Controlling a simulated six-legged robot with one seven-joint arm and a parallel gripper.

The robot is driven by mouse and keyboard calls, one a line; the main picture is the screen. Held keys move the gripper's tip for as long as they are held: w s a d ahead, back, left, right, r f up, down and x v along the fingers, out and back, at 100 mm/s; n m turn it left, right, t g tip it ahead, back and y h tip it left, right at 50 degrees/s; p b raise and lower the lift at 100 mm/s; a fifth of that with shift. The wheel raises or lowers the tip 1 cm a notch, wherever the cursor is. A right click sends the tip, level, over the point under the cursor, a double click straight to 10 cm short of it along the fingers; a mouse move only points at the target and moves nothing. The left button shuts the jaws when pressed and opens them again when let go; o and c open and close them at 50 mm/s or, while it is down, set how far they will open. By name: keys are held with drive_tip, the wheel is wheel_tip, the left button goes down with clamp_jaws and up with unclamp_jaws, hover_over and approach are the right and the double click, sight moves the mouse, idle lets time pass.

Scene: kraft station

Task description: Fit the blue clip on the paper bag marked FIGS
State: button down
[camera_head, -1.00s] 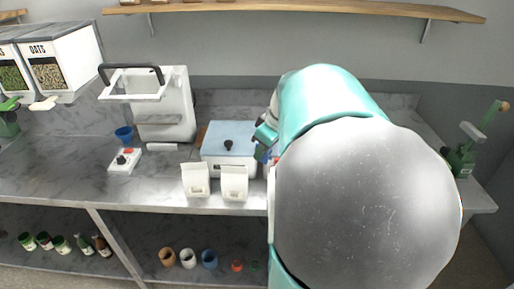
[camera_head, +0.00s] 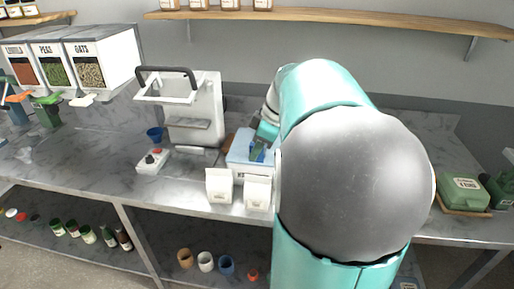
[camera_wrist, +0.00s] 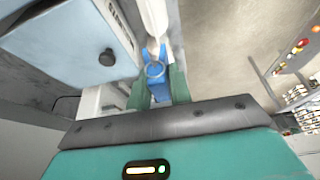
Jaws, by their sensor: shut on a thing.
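Two white paper bags, a left one (camera_head: 219,187) and a right one (camera_head: 257,194), stand side by side at the bench's front edge in the head view. I cannot read their marks, so I cannot tell which says FIGS. My gripper (camera_wrist: 158,88) is shut on the blue clip (camera_wrist: 156,72), which sits between its green fingers in the wrist view. A narrow white thing (camera_wrist: 155,18) lies just beyond the clip; I cannot tell whether they touch. In the head view the clip and fingers are small, above the right bag and partly hidden by my arm.
A pale blue box (camera_wrist: 70,45) with a dark knob is close to my gripper. A white machine (camera_head: 195,110), a switch box (camera_head: 152,162) and a blue cup (camera_head: 155,134) stand to the left. A green box (camera_head: 465,192) is at the right. Shelves run above and below.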

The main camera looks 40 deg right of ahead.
drive_tip(key=shift+s+f, duration=0.15)
drive_tip(key=shift+f, duration=2.8)
drive_tip(key=shift+f, duration=1.6)
drive_tip(key=shift+c, duration=0.8)
unclamp_jaws()
drive_tip(key=shift+r, duration=0.35)
drive_tip(key=shift+d+r, duration=0.1)
drive_tip(key=shift+r, duration=0.6)
drive_tip(key=shift+r, duration=0.55)
